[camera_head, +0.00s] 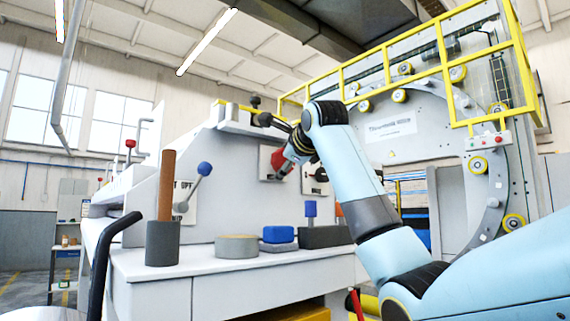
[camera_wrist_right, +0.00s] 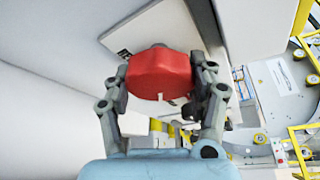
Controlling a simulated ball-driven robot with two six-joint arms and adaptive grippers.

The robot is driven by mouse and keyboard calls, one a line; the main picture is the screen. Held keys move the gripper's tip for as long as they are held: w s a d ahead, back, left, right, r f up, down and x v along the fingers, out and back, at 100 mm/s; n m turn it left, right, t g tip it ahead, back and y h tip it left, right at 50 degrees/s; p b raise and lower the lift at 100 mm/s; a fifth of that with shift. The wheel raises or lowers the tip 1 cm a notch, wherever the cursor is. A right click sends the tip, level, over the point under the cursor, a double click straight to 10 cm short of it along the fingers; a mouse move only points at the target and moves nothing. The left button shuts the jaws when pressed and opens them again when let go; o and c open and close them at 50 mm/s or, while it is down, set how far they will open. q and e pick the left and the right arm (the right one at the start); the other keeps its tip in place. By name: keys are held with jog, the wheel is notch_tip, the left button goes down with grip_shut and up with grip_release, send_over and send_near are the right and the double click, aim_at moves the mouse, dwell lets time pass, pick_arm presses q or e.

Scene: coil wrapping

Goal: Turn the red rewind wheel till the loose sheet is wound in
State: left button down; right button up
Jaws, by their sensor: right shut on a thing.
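The red rewind wheel (camera_wrist_right: 160,75) is a chunky red knob mounted on a plate (camera_wrist_right: 118,38) on the grey machine wall in the right wrist view. My right gripper (camera_wrist_right: 163,82) is shut on it, with one finger on each side. In the head view the red wheel (camera_head: 283,160) shows in part at the end of my right arm, and my right gripper (camera_head: 293,152) reaches it from the right. The loose sheet cannot be made out in either view. My left gripper is not in view.
Below the wheel, a white counter (camera_head: 200,265) holds a grey cup with a brown stick (camera_head: 164,240), a tan-topped disc (camera_head: 237,246) and blue blocks (camera_head: 278,234). A blue-knobbed lever (camera_head: 204,169) sticks out at left. A large ring machine with yellow rails (camera_head: 430,72) stands at right.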

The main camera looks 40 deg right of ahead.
jog(key=shift+f, duration=0.1)
jog(key=o, duration=1.1)
jog(key=v, duration=1.2)
jog(key=shift+f, duration=0.1)
